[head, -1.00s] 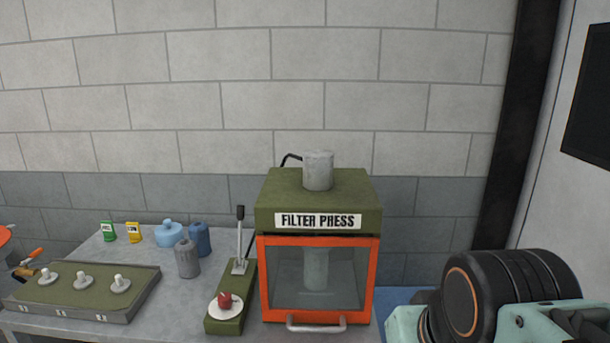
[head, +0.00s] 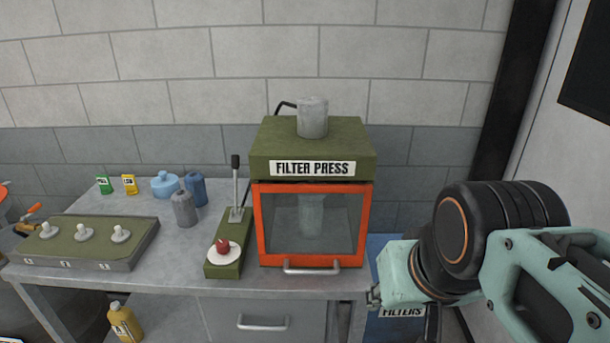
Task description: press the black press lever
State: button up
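The press lever (head: 235,163) has a black grip on a thin silver shaft. It stands nearly upright on a narrow green base (head: 223,268), just left of the filter press (head: 313,147). The same base carries a red knob (head: 222,244) on a white disc. The press is a green and orange cabinet with a clear front door, which is shut. My arm reaches in from the right, to the right of the press and well apart from the lever. I cannot make out my gripper's fingers in the head view.
A panel with several white knobs (head: 84,234) lies on the grey table (head: 180,277) at left. Blue and grey containers (head: 184,209) stand behind, near the lever. The door handle (head: 311,268) sticks out in front. A yellow bottle (head: 124,322) stands below.

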aim_at(235, 158)
jog(key=i+j+u, duration=0.15)
jog(key=i+j, duration=0.2)
jog(key=j, duration=0.2)
jog(key=i+j+u, duration=0.15)
jog(key=i+j, duration=0.2)
jog(key=j, duration=0.2)
jog(key=i+j+u, duration=0.15)
jog(key=i+j, duration=0.2)
jog(key=j+u, duration=0.1)
jog(key=i+j+z, duration=0.1)
